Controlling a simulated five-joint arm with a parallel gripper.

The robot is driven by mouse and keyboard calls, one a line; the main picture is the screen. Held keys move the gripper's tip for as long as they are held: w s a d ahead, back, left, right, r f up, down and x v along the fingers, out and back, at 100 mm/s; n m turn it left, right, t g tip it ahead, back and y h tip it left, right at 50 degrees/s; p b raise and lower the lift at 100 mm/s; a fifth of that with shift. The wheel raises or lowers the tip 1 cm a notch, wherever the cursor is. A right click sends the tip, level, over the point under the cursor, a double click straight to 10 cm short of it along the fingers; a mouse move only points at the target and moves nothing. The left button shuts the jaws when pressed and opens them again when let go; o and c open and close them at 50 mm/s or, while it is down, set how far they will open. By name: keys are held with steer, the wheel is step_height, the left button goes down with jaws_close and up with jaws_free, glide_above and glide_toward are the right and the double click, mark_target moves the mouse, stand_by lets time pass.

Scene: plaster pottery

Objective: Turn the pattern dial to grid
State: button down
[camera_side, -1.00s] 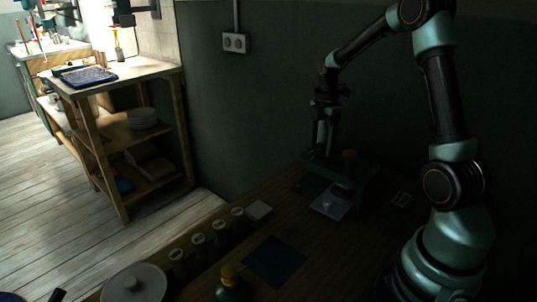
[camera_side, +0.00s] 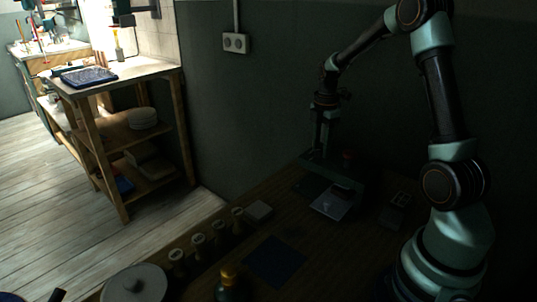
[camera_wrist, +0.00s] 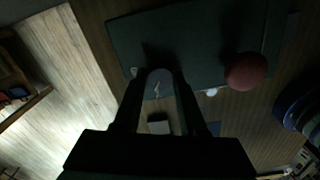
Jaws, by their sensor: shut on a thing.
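The dial (camera_wrist: 159,84) is a grey round knob with a pale mark, on the dark green top (camera_wrist: 190,38) of a machine. It sits between the two fingertips of my gripper (camera_wrist: 159,77), which is shut on it. A round red knob (camera_wrist: 246,71) stands to the right on the same top. In the side view my gripper (camera_side: 321,150) points down at the machine (camera_side: 345,181), left of the red knob (camera_side: 348,156). The dial is hidden there, and I cannot read any pattern labels.
A pale plate (camera_side: 331,204) lies under the machine's top. A dark blue mat (camera_side: 275,261), several cork-coloured stamps (camera_side: 198,241), a yellow-capped bottle (camera_side: 229,280) and a lidded round pot (camera_side: 133,284) stand nearer the camera. A small dark box (camera_side: 397,208) stands at right.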

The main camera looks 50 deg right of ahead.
mark_target(321, 150)
steer(key=m, duration=0.5)
steer(key=shift+m, duration=0.3)
steer(key=m, duration=0.6)
stand_by(0.4)
steer(key=shift+r, duration=0.1)
steer(key=shift+c, duration=2.3)
jaws_free()
step_height(321, 150, up, 12)
